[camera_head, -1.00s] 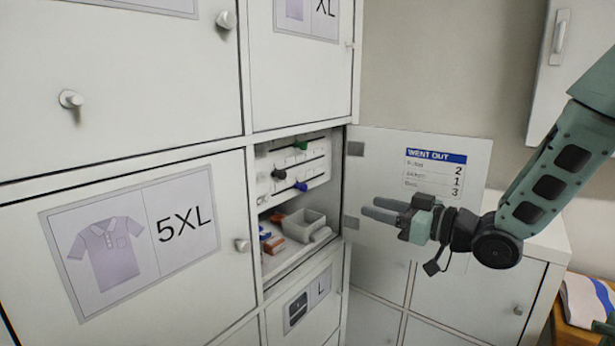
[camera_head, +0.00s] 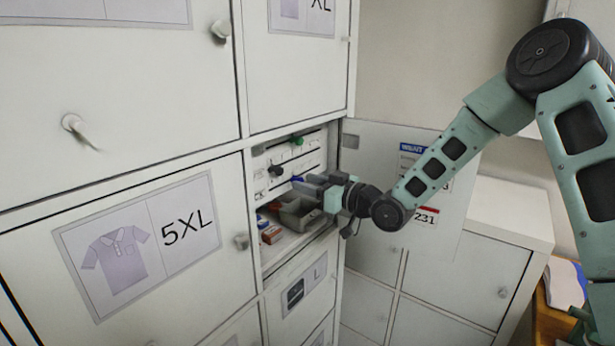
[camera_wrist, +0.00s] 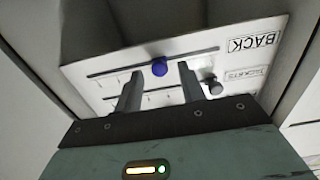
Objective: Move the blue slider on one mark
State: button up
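In the wrist view the blue slider (camera_wrist: 160,68) sits between the tips of my two fingers, with a gap on each side. My gripper (camera_head: 306,184) is open and empty, reaching into the compartment; it also shows in the wrist view (camera_wrist: 160,73). A dark grey slider (camera_head: 276,171) and a green slider (camera_head: 297,141) are on the rails above. Marks along the blue slider's rail are too small to read.
The open door (camera_head: 350,141) stands to the right, with its WENT OUT label (camera_head: 412,148) mostly hidden by my arm. A grey bin (camera_head: 290,222) and small boxes (camera_head: 271,234) lie below my gripper. The compartment walls are close around it.

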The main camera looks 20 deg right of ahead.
jog(key=shift+w+a, duration=0.25)
jog(key=shift+w, duration=0.05)
jog(key=shift+c, duration=0.3)
grip_shut()
jog(key=shift+w+d+b, duration=0.3)
jog(key=shift+w+d, duration=0.25)
jog(key=shift+d, duration=0.2)
jog(key=shift+w+d+b, duration=0.25)
jog(key=shift+w+d, duration=0.3)
jog(key=shift+d, duration=0.2)
jog(key=shift+o, duration=0.3)
grip_release()
jog(key=shift+s, duration=0.1)
jog(key=b+v, duration=0.5)
jog(key=v, duration=1.2)
jog(key=shift+b, duration=0.4)
